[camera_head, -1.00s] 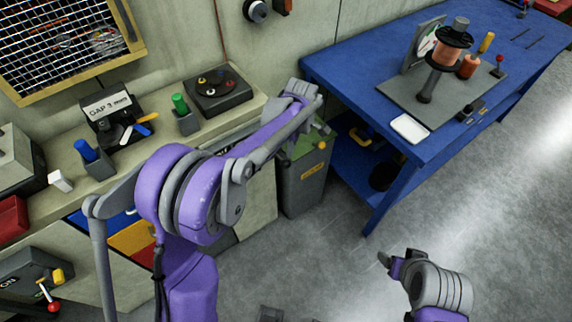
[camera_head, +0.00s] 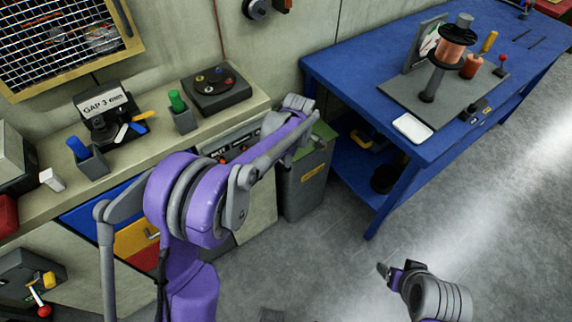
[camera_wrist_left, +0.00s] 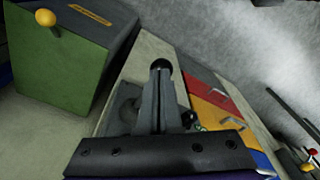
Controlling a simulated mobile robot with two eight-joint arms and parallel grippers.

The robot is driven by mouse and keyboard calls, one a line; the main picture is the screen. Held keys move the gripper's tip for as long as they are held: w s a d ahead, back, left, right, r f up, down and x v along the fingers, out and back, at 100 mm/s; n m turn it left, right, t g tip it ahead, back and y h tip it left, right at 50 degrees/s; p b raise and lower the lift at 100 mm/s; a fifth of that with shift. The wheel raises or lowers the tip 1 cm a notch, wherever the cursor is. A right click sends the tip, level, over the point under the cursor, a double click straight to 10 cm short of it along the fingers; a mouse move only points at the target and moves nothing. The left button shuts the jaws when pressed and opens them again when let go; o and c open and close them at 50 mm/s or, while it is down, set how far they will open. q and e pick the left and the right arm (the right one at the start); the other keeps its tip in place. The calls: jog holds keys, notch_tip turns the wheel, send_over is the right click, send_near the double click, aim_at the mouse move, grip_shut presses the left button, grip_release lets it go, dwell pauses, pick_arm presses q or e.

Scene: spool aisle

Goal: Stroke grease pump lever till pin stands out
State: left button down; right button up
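I cannot tell for sure which thing is the grease pump, and I make out no pin. In the left wrist view a dark ball knob (camera_wrist_left: 160,64) shows at the tips of my left gripper (camera_wrist_left: 161,85), whose grey fingers look closed together. I cannot tell whether they hold it. A dark rounded part (camera_wrist_left: 122,103) sits beside them, against the pale cabinet. In the head view my left arm hides most of this spot. A grey box with a red-knobbed lever (camera_head: 40,300) stands at the lower left. My right gripper (camera_head: 398,272) is low at the right, over the floor.
A grey bin with a green top (camera_head: 305,180) stands beside the cabinet; its yellow knob (camera_wrist_left: 46,18) shows in the left wrist view. A blue workbench (camera_head: 345,75) stands at the right. The counter (camera_head: 150,145) holds several small items.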

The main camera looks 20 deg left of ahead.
pick_arm(q)
notch_tip(320, 180, down, 4)
jog(key=shift+r+b, duration=0.15)
jog(key=shift+b, duration=0.9)
jog(key=shift+r, duration=0.1)
jog(key=shift+d+r, duration=0.15)
jog(key=shift+d, duration=0.2)
jog(key=shift+d+r, duration=0.2)
jog(key=shift+d, duration=0.4)
jog(key=shift+d+r, duration=0.15)
jog(key=shift+d, duration=0.4)
jog(key=shift+p, duration=0.3)
notch_tip(320, 180, up, 11)
jog(key=d, duration=0.1)
jog(key=shift+f+p, duration=0.15)
jog(key=shift+p, duration=0.15)
